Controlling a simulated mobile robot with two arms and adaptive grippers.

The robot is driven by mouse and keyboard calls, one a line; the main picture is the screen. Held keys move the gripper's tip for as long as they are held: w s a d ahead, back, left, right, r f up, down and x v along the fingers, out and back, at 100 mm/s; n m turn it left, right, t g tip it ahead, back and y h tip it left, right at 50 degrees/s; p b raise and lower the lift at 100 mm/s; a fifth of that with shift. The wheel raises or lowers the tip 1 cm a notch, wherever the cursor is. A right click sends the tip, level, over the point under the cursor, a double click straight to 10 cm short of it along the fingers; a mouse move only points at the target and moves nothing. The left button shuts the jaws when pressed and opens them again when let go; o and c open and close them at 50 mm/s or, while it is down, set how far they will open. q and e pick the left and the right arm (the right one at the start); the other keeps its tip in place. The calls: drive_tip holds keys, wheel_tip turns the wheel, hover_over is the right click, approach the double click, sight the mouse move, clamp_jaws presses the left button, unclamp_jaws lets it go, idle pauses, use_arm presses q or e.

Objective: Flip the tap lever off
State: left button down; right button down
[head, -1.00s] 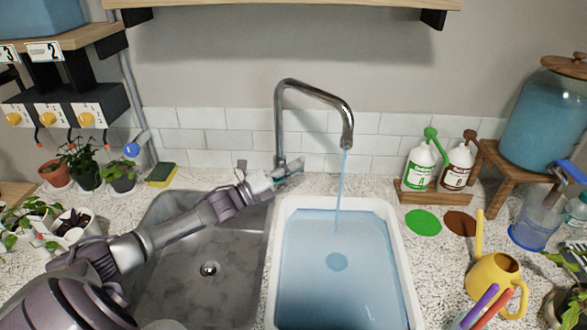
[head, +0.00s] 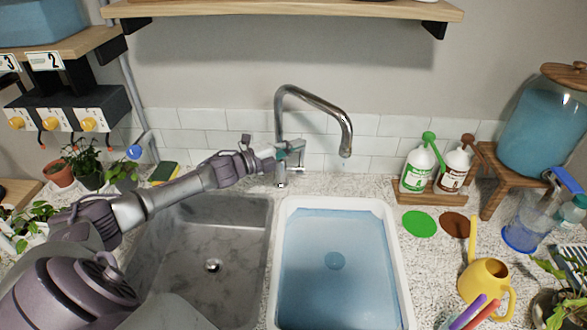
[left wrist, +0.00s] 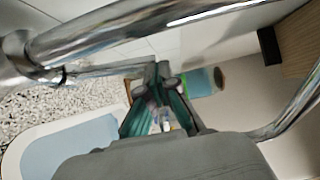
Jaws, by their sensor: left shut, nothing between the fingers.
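The chrome tap (head: 318,100) arches over the right basin, and no water runs from its spout. Its lever (head: 297,146) shows as a small piece beside the tap's post, partly mixed with my fingertips, so its exact angle is hard to tell. My left gripper (head: 278,157) is shut and empty, with its teal fingertips close by the post below the lever; I cannot tell whether they touch. In the left wrist view, the teal fingers (left wrist: 161,100) come together near the chrome tap pipe (left wrist: 150,28). My right gripper is not in view.
A white-rimmed basin (head: 400,262) holds blue water. The grey sink (head: 180,255) beside it is empty under my left arm. Two pump bottles (head: 418,168) stand in a wooden tray at right. A yellow watering can (head: 486,277) and potted plants flank the counter. A shelf (head: 280,10) hangs above.

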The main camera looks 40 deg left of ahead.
use_arm(q)
drive_tip(key=shift+w+a+r+b, duration=0.3)
drive_tip(key=shift+w+b, duration=0.05)
drive_tip(key=shift+w, duration=0.2)
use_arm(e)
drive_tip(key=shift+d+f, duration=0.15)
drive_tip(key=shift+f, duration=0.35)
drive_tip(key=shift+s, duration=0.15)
